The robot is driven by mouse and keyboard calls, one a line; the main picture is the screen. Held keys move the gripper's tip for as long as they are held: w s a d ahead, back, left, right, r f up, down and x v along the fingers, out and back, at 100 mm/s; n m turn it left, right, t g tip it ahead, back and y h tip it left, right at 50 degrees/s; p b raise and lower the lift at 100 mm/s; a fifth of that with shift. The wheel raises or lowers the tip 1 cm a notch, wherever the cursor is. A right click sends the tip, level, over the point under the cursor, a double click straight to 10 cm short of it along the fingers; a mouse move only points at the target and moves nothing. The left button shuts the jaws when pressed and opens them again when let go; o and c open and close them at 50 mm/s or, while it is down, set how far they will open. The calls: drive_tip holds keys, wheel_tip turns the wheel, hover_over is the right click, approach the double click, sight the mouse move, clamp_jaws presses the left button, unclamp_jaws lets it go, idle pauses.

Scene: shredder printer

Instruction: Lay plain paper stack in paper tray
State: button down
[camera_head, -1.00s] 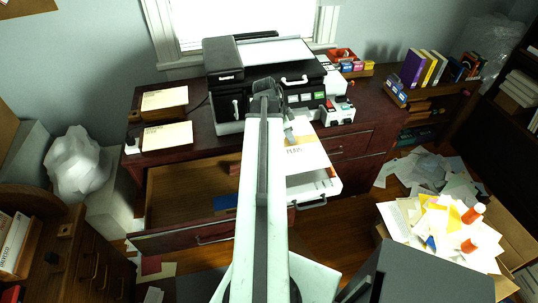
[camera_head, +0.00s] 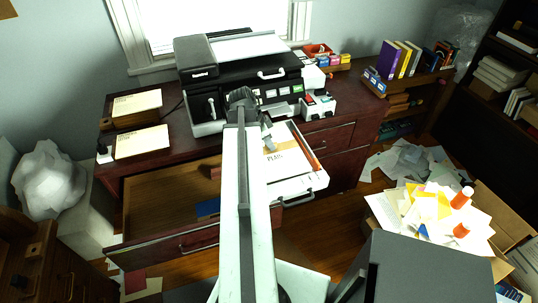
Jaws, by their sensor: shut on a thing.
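My arm hides the left part of the stack and tray, and the fingertips are hard to make out.
The black and white printer (camera_head: 240,75) stands on the dark wooden desk. An open desk drawer (camera_head: 165,200) is left of my arm.

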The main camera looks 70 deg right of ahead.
wheel_tip(320, 180, down, 4)
drive_tip(key=b, duration=0.3)
drive_tip(key=shift+r, duration=0.3)
drive_tip(key=shift+f, duration=0.2)
drive_tip(key=c, duration=1.6)
unclamp_jaws()
drive_tip(key=shift+o, duration=0.2)
drive_tip(key=shift+r, duration=0.1)
drive_tip(key=p+v, duration=1.1)
drive_tip(key=v, duration=0.1)
drive_tip(key=shift+r, duration=0.1)
